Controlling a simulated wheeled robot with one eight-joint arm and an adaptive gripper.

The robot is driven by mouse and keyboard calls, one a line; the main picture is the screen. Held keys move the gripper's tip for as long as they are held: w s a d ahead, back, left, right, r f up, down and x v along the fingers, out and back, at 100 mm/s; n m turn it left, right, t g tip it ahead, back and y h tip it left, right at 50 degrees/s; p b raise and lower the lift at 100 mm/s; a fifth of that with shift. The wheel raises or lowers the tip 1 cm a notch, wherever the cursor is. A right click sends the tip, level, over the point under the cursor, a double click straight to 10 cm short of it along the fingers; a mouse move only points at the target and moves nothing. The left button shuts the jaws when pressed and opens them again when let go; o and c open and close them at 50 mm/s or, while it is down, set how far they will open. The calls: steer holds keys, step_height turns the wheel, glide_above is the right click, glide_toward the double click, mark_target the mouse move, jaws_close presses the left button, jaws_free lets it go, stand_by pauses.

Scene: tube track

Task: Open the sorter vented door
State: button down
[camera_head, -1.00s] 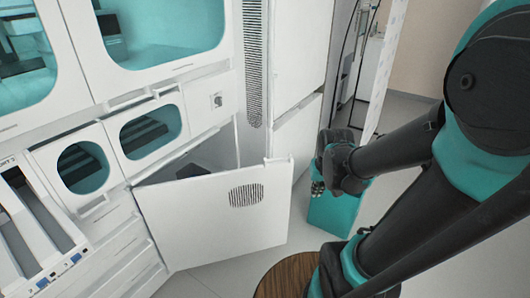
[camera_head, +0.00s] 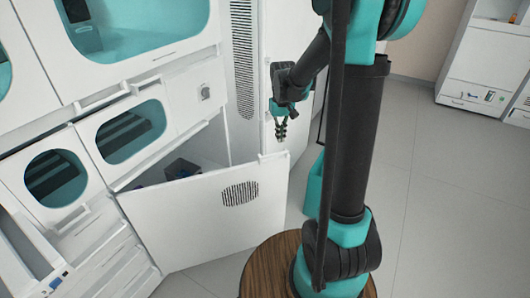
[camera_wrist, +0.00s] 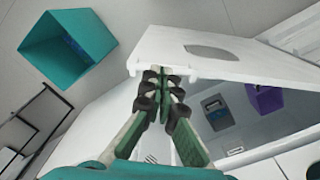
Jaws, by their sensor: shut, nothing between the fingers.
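The sorter's white vented door (camera_head: 190,220) stands partly open, swung out from its lower compartment, with a dark slotted vent (camera_head: 240,193) near its free right side. In the wrist view, the door (camera_wrist: 235,62) crosses the upper right, just beyond my fingertips. My gripper (camera_head: 281,137) is shut and empty, pointing down near the door's top free corner. The fingertips (camera_wrist: 163,76) appear close to the door's edge in the wrist view; I cannot tell whether they touch it.
Inside the compartment are a grey box (camera_wrist: 216,112) and a purple bin (camera_wrist: 264,98). A teal bin (camera_wrist: 60,48) stands on the floor outside. A round wooden top (camera_head: 262,270) is in front of the door. Open floor lies to the right.

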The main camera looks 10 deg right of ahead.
steer(key=w+a+f+n+g, duration=0.1)
steer(key=w+a+f+g, duration=0.15)
steer(key=w, duration=0.45)
steer(key=w+a+f+g, duration=0.1)
steer(key=w+a+f, duration=0.2)
steer(key=w, duration=0.4)
steer(key=s+d+f, duration=0.1)
steer(key=s+f, duration=0.5)
steer(key=f, duration=0.3)
steer(key=shift+s+d+f+h, duration=0.15)
steer(key=shift+s+d+h, duration=0.1)
steer(key=shift+s+h, duration=0.05)
steer(key=shift+s+t, duration=0.1)
steer(key=shift+t, duration=0.15)
